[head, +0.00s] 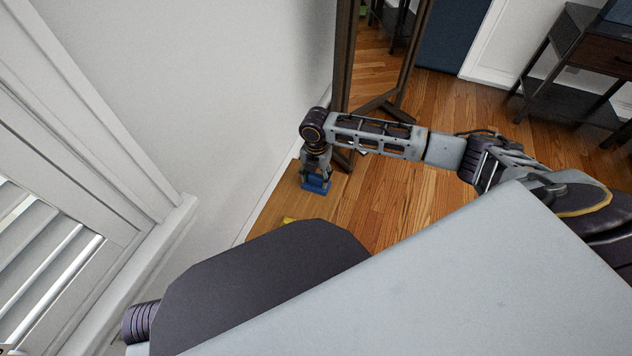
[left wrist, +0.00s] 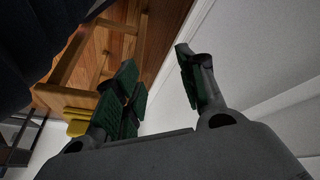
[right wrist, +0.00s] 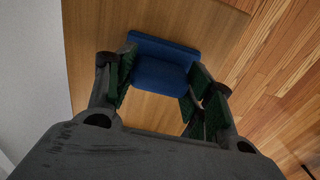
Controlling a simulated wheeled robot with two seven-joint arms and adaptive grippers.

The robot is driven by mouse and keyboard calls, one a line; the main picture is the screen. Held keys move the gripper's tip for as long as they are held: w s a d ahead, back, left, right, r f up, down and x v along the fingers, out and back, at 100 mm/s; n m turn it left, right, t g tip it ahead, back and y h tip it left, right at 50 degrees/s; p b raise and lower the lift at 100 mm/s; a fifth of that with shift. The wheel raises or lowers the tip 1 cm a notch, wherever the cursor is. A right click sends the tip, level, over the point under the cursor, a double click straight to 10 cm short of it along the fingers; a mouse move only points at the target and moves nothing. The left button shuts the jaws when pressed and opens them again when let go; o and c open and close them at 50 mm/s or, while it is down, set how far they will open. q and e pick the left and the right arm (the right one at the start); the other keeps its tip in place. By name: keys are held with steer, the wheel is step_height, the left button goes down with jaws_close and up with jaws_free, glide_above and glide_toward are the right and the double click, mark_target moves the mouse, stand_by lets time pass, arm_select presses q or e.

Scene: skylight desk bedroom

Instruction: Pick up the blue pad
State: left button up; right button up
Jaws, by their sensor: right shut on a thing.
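The blue pad (head: 316,183) is at the far end of my right arm in the head view, low by the wall. It also shows in the right wrist view (right wrist: 164,66), between the green-padded fingers of my right gripper (right wrist: 160,90). My right gripper (head: 316,172) is shut on the pad, over a light wooden surface (right wrist: 88,40). I cannot tell if the pad still touches that surface. My left gripper (left wrist: 158,90) shows in the left wrist view with its fingers wide apart and nothing between them. It is hidden in the head view.
A yellow thing (left wrist: 78,120) sits by a wooden frame (left wrist: 66,98) beside the left fingers. A standing mirror (head: 385,50) rises just behind my right forearm. A dark side table (head: 580,55) stands at the upper right. The white wall is close on the left.

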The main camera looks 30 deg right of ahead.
mark_target(316, 175)
steer(key=shift+r, duration=0.15)
steer(key=shift+r, duration=0.45)
step_height(316, 175, up, 5)
steer(key=shift+f+p, duration=0.15)
steer(key=shift+p, duration=1.05)
step_height(316, 175, up, 3)
steer(key=shift+f+p, duration=0.1)
steer(key=shift+p, duration=0.4)
steer(key=shift+r, duration=0.65)
arm_select(q)
steer(key=shift+s+a+r+g+y, duration=0.2)
steer(key=shift+a+g, duration=0.15)
steer(key=shift+a, duration=0.1)
steer(key=shift+s+a+r+g+y, duration=0.15)
steer(key=shift+a+r+g+y, duration=0.05)
steer(key=shift+a+g, duration=0.2)
steer(key=shift+w+r, duration=0.1)
steer(key=shift+r, duration=0.05)
